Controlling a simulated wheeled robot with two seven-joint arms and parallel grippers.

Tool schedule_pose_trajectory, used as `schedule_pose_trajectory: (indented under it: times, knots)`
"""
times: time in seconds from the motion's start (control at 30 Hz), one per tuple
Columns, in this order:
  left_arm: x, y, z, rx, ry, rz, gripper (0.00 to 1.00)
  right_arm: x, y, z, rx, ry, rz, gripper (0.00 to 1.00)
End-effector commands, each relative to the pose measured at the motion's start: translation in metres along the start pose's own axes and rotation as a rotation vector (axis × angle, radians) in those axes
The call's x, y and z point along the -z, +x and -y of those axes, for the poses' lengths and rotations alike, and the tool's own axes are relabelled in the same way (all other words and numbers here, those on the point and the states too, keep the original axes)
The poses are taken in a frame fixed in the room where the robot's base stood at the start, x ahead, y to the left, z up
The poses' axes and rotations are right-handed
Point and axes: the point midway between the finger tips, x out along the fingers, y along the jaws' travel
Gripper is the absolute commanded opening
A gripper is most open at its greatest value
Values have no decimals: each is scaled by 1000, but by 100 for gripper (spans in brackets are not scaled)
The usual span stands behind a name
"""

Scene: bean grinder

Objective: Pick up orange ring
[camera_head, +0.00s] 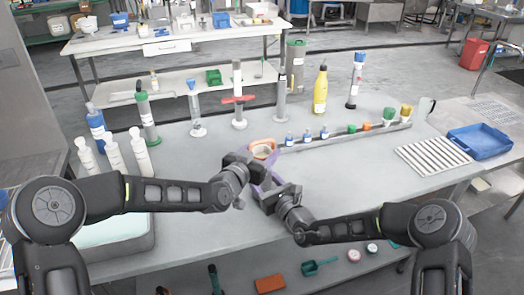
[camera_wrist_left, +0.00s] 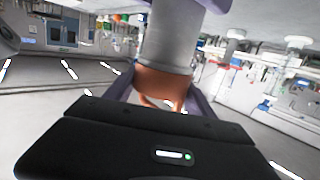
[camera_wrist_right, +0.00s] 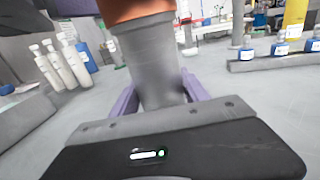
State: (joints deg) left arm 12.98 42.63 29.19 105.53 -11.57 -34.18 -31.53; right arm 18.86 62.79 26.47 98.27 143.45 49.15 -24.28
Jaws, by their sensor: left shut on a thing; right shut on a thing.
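The orange ring (camera_wrist_left: 163,84) sits at the end of a grey cylinder (camera_wrist_left: 172,42) in the left wrist view. My left gripper (camera_wrist_left: 160,97) has its purple fingers closed around the orange ring. In the head view the ring (camera_head: 262,144) shows at the middle of the table, just beyond my left gripper (camera_head: 258,162). My right gripper (camera_wrist_right: 160,95) is shut on the grey cylinder (camera_wrist_right: 150,62), below the orange ring (camera_wrist_right: 133,8). Much of the cylinder is hidden by my grippers in the head view.
A long rack (camera_head: 345,138) with small blue, green and orange-topped bottles lies to the right. White bottles (camera_head: 138,152) and a green-topped cylinder (camera_head: 147,118) stand at the left. A ribbed tray (camera_head: 432,156) and blue bin (camera_head: 480,140) are at the right. The front right of the table is clear.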

Motion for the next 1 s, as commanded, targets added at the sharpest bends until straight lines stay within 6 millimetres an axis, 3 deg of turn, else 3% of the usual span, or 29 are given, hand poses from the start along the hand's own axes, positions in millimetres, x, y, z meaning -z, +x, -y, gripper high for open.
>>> schedule_pose_trajectory:
  times: [0.37, 0.8, 1.0]
  knots:
    - [11, -1, 0, -1, 3, -2, 24, 0, 0, 0, 0, 0, 0, 0]
    - [88, -13, 0, 0, 3, -4, 24, 0, 0, 0, 0, 0, -1, 0]
    - [99, -15, 0, 0, 0, 0, 24, 0, 0, 0, 0, 0, -1, 0]
